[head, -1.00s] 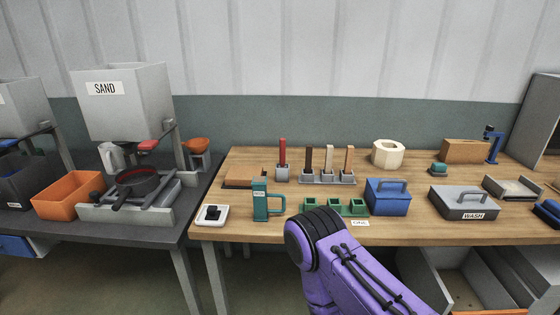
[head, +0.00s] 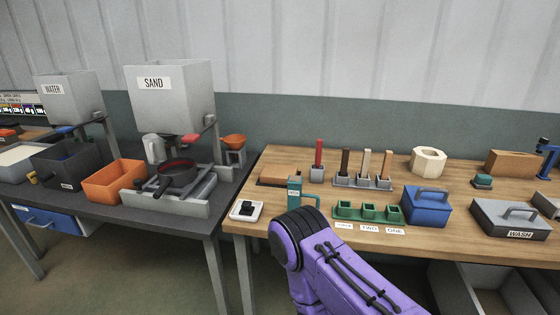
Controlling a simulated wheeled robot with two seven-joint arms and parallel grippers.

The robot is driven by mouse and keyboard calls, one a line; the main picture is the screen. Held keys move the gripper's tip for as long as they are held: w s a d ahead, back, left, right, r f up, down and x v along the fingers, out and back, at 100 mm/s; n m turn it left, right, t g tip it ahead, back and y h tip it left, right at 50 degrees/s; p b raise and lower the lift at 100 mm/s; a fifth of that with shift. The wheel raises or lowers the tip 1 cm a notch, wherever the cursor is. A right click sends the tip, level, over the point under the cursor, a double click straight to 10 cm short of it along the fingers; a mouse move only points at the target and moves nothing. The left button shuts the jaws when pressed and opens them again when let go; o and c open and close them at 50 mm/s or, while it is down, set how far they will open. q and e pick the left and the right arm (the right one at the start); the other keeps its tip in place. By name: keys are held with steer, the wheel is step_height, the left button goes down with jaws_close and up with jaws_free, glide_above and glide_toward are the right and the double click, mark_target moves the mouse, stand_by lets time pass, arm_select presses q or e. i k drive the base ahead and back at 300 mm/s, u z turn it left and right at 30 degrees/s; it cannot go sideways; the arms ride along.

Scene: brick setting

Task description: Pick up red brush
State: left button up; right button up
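A red brush (head: 319,153) stands upright in a small grey holder (head: 317,174) towards the back of the wooden table. Only its red handle shows above the holder; its lower end is hidden inside. A purple arm link of mine with a black rounded joint reaches in from the lower right, in front of the table. Neither of my grippers is in view. Nothing touches the brush.
Several brown and tan sticks stand in a grey rack (head: 363,184) right of the brush. A teal container (head: 294,190), green holder (head: 366,213) and blue box (head: 427,206) stand nearer the front. A sand hopper (head: 170,96) stands over the dark table at left.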

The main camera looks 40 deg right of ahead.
mark_target(317, 155)
steer(key=u, duration=1.65)
steer(key=k, duration=1.35)
steer(key=z, duration=1.45)
